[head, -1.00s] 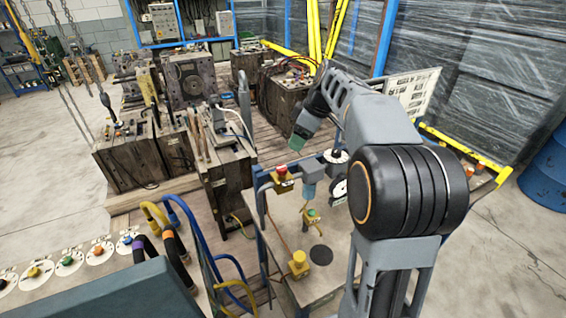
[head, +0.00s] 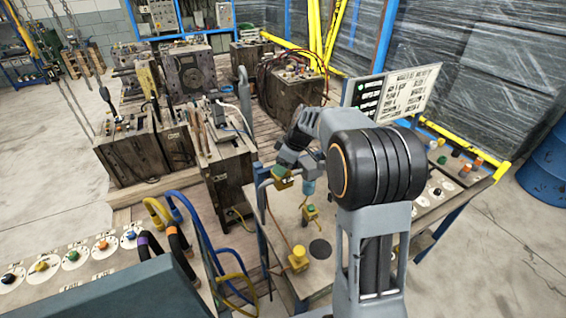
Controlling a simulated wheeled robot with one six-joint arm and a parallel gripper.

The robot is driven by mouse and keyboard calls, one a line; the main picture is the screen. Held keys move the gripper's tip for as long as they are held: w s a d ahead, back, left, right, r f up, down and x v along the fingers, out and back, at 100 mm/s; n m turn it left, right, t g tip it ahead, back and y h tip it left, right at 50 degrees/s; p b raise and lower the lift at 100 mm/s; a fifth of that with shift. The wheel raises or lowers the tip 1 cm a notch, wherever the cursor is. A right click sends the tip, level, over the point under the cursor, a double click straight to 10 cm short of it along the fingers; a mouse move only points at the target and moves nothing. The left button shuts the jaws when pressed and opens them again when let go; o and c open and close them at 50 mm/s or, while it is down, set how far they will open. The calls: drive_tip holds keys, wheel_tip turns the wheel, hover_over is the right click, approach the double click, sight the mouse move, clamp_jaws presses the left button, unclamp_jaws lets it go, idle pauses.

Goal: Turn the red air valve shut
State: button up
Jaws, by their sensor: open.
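The air valve's yellow body (head: 283,184) sits on the pipe frame at the back left of the small work table. Its red top, clear in the earlier head view, is now covered by my gripper (head: 284,168). My gripper points down at the valve from above and reads as open. I cannot tell whether its fingers touch the red part or stand around it. A grey-blue cylinder (head: 308,187) hangs just right of the valve.
A yellow-and-green fitting (head: 310,212) and a yellow knob (head: 298,259) stand on the table (head: 340,225). Blue and yellow hoses (head: 190,225) loop at the left. Heavy moulds (head: 225,165) stand behind. A sign board (head: 400,92) rises at the back right.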

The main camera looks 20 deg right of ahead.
drive_tip(key=c, duration=0.9)
drive_tip(key=shift+m+b, duration=0.3)
drive_tip(key=shift+b, duration=0.05)
drive_tip(key=m+t+b, duration=0.1)
drive_tip(key=m+b, duration=0.1)
drive_tip(key=shift+a+f+m+h, duration=0.1)
drive_tip(key=shift+m+h, duration=0.3)
drive_tip(key=m+h+b, duration=0.1)
drive_tip(key=m, duration=0.1)
drive_tip(key=m+t, duration=0.1)
drive_tip(key=m, duration=0.2)
drive_tip(key=shift+s+h+b, duration=0.1)
drive_tip(key=shift+h+b, duration=0.3)
drive_tip(key=m+h, duration=0.1)
drive_tip(key=m, duration=0.1)
drive_tip(key=m+b, duration=0.1)
drive_tip(key=m, duration=0.2)
drive_tip(key=shift+a+h, duration=0.15)
drive_tip(key=shift+h, duration=0.25)
drive_tip(key=shift+m+g+h+b, duration=0.3)
drive_tip(key=shift+m+h+b, duration=0.65)
drive_tip(key=shift+m, duration=1.25)
